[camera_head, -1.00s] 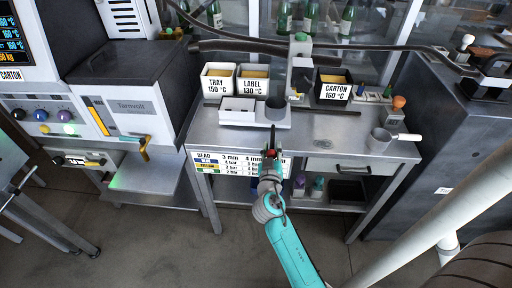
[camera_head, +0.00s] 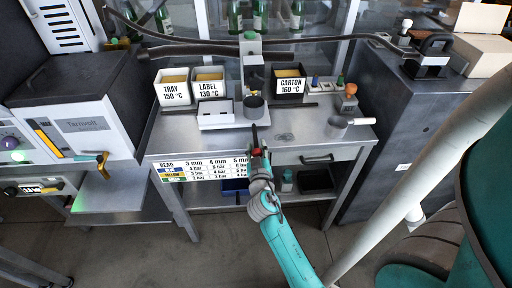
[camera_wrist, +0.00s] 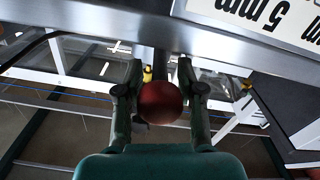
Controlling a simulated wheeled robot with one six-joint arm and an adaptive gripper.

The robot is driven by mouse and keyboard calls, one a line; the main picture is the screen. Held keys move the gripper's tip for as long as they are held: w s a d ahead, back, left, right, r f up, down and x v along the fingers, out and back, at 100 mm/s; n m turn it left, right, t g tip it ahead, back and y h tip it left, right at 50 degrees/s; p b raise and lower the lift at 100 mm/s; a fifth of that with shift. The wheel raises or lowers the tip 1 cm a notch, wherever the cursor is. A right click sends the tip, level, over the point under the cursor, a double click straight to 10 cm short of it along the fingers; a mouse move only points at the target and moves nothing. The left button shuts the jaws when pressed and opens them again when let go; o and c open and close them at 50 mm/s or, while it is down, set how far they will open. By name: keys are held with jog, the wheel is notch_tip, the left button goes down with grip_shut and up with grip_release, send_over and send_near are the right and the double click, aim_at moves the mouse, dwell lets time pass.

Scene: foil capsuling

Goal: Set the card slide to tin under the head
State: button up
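The card slide has a white block (camera_head: 216,118) on the left and a round grey tin cup (camera_head: 254,107) on the right. It lies on the steel bench. The upright grey head (camera_head: 253,72) with a green cap stands behind it. The cup is lined up with the head, directly below or just in front of it; I cannot tell exactly. A dark rod (camera_head: 254,133) reaches over the bench's front edge to a red knob (camera_wrist: 160,103). My gripper (camera_wrist: 160,88) is closed around this knob, one finger on each side. It is also in the head view (camera_head: 257,151).
White tray (camera_head: 173,88) and label (camera_head: 208,84) boxes and a black carton box (camera_head: 289,85) stand at the back of the bench (camera_head: 300,130). A bead chart (camera_head: 203,169) hangs in front.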

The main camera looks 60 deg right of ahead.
jog(key=shift+a, duration=0.1)
jog(key=v, duration=1.2)
dwell(0.5)
